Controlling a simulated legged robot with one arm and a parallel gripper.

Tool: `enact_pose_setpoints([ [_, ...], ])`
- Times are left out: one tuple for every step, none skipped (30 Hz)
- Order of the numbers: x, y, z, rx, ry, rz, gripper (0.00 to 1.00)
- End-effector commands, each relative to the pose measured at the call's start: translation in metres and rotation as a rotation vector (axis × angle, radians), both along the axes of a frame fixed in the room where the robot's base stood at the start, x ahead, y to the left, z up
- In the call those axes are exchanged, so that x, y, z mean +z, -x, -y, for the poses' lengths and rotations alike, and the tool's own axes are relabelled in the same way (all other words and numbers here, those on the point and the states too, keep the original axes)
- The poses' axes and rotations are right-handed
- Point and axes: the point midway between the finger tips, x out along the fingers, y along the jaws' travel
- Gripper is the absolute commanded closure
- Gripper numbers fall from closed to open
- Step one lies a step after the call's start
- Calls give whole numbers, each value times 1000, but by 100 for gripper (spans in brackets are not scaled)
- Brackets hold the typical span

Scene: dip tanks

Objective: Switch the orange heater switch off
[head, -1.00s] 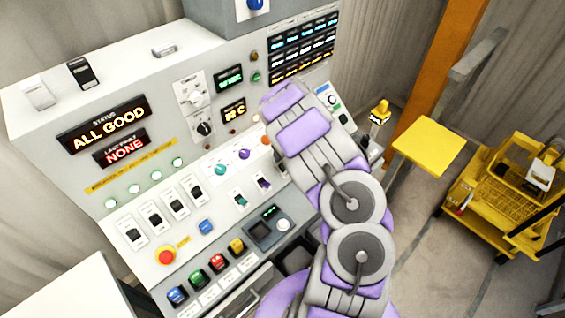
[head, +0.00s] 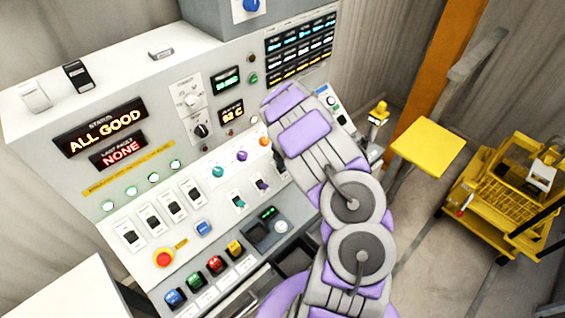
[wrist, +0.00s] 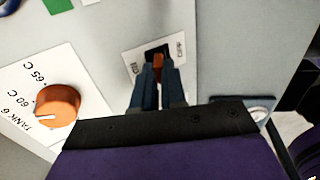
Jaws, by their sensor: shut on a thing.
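The orange heater switch (wrist: 157,66) is a small orange lever in a dark slot on a white plate, at the upper middle of the wrist view. My gripper (wrist: 158,82) has its two dark fingers at the lever, one on each side, and is shut on it. The fingers cover part of the lever and slot, so its exact position is hard to tell. In the head view my arm hides the switch.
An orange knob (wrist: 58,106) on a tank 6 plate is left of my gripper; it also shows in the head view (head: 264,140). Purple and teal switches and a red emergency button (head: 164,257) are further left. A yellow cart (head: 500,200) stands at the right.

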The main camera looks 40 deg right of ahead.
Motion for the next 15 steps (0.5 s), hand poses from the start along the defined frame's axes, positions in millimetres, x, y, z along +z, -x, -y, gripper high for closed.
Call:
enact_pose_setpoints([
  [1, -1, 4, -2, 7, 6, 100],
  [1, -1, 4, -3, 8, 6, 100],
  [1, -1, 4, -3, 8, 6, 100],
  [1, -1, 4, -4, 9, 6, 100],
  [1, -1, 4, -4, 9, 6, 100],
  [1, -1, 4, -4, 9, 6, 100],
  [1, -1, 4, -4, 9, 7, 100],
  [1, -1, 4, -4, 9, 7, 100],
  [1, -1, 4, -4, 9, 8, 100],
  [1, -1, 4, -4, 9, 9, 100],
  [1, -1, 4, -5, 9, 10, 100],
  [1, -1, 4, -6, 7, 13, 100],
  [1, 0, 4, -6, 7, 16, 100],
  [1, 1, 4, -6, 6, 20, 100],
  [0, 1, 4, -7, 5, 27, 100],
])
